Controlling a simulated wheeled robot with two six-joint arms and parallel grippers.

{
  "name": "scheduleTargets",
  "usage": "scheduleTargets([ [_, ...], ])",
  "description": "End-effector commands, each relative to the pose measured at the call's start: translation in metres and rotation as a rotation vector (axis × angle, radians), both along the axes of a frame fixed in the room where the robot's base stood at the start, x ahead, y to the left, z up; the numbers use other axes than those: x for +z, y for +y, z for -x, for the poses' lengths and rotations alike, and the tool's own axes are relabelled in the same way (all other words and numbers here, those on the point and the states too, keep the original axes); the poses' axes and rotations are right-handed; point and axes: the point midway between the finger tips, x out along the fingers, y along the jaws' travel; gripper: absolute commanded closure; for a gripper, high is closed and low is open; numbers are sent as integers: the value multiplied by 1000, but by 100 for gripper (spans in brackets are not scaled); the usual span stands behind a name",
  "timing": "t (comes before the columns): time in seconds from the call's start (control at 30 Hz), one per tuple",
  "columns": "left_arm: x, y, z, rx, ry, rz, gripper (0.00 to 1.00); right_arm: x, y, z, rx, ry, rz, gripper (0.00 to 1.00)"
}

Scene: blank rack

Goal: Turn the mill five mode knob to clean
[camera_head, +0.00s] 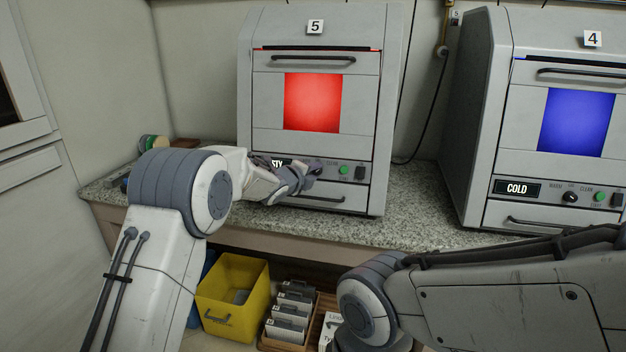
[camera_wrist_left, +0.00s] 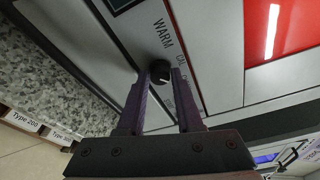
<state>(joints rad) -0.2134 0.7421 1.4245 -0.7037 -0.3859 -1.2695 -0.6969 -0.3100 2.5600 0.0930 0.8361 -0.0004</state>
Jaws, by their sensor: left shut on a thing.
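Mill five (camera_head: 268,105) is a grey cabinet with a red lit window and a "5" plate, standing on the counter in the head view. Its black round mode knob (camera_wrist_left: 160,72) shows in the left wrist view, beside the word WARM and other partly hidden words. A pale mark shows on the knob; I cannot tell which word it points at. My left gripper (camera_head: 312,170) is at the mill's lower panel. In the left wrist view its two dark fingers (camera_wrist_left: 160,85) are on both sides of the knob, shut on it. My right gripper is out of view.
Mill four (camera_head: 520,110), with a blue window and a COLD display (camera_head: 517,188), stands to the right. Mill five's green button (camera_head: 344,169) is right of my gripper. A yellow bin (camera_head: 258,290) and boxed cards (camera_head: 290,308) sit below the counter (camera_head: 400,228).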

Motion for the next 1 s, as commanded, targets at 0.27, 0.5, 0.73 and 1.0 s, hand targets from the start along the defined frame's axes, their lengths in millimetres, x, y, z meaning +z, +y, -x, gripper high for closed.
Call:
scheduleTargets([
  [0.27, 0, -1, 0, -30, -35, -131, 100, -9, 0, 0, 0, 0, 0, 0],
  [0.5, 1, -1, 0, -42, -47, -178, 100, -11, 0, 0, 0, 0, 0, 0],
  [0.73, 1, -1, 0, -44, -49, -186, 100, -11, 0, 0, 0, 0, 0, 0],
  [1.0, 1, -2, 0, -45, -49, -185, 43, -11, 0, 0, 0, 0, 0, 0],
])
